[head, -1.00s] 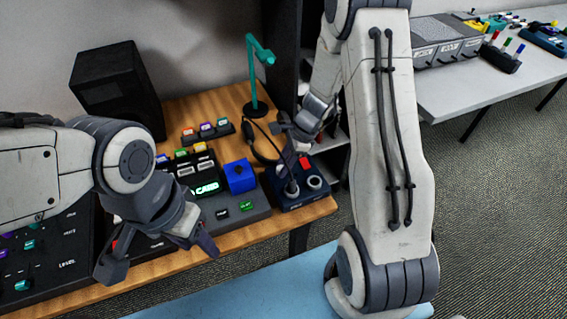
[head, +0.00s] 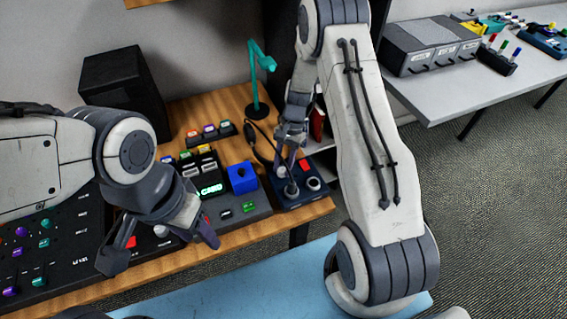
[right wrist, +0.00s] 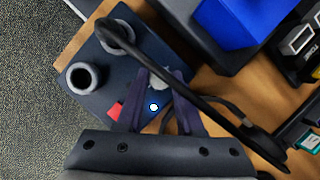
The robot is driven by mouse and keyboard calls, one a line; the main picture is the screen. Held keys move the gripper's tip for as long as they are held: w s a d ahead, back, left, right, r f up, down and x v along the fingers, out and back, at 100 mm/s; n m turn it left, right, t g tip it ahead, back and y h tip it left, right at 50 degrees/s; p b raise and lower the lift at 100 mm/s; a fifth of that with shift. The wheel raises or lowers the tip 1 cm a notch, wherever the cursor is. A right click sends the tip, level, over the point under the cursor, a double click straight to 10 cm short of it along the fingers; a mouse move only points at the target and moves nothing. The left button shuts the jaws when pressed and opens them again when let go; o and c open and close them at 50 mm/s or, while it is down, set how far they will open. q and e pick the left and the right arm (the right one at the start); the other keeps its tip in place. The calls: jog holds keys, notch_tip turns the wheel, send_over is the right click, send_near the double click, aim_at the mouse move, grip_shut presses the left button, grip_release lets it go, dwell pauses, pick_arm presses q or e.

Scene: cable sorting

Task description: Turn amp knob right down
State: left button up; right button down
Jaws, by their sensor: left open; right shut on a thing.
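The dark blue amp box (head: 322,193) sits at the desk's right end. It also shows in the right wrist view (right wrist: 85,105), with a red switch (right wrist: 115,110) and ringed round fittings. My right gripper (head: 284,165) points down over the amp's back left part. In the right wrist view its fingers (right wrist: 160,90) are either side of a small grey knob (right wrist: 158,82), shut on it; the fingers partly hide it. A small white dot (right wrist: 154,107) shows by them. My left gripper (head: 165,252) is open and empty over the desk's front edge.
A blue block (head: 241,177) stands left of the amp, near a teal lamp (head: 256,85). A mixer panel (head: 60,240) lies at the left. Carpet lies beyond the desk's right end.

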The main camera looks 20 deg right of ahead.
jog(key=n+h, duration=0.1)
jog(key=n, duration=0.1)
jog(key=n+g, duration=0.1)
jog(key=n, duration=0.2)
jog(key=shift+w+a+n+h+p, duration=0.1)
jog(key=shift+w+n+h+p, duration=0.05)
jog(key=shift+n+h+p, duration=0.2)
jog(key=shift+a+n+h, duration=0.15)
jog(key=shift+n+h, duration=0.7)
jog(key=shift+n, duration=1.3)
jog(key=c, duration=0.5)
grip_release()
jog(key=shift+c, duration=0.2)
jog(key=shift+r, duration=0.1)
jog(key=b+v, duration=0.1)
jog(key=v, duration=0.9)
jog(key=shift+w, duration=0.3)
